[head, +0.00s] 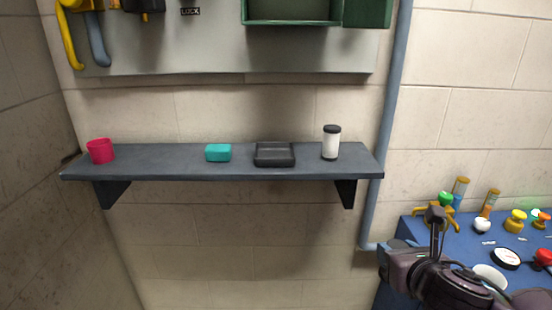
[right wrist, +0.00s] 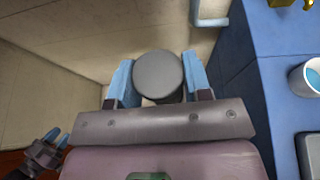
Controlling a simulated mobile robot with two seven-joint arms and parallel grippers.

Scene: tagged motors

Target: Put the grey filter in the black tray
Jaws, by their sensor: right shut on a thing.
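The black tray (head: 274,160) is shallow and sits on the wall shelf, right of its middle; I see nothing in it. My right gripper (right wrist: 158,85) is shut on the grey filter (right wrist: 158,72), whose round grey end shows between the blue fingertips. In the head view the gripper is low at the right, beside the blue bench's left edge, well below and right of the tray; the filter is mostly hidden there. My left gripper (right wrist: 57,138) shows small at the lower left of the right wrist view; its opening is unclear.
The dark shelf (head: 190,172) also holds a magenta cup (head: 101,151), a teal block (head: 218,153) and a white dark-lidded jar (head: 331,144) close right of the tray. A vertical pipe (head: 388,110) runs past the shelf's right end. The blue bench (head: 455,238) carries several knobs and gauges.

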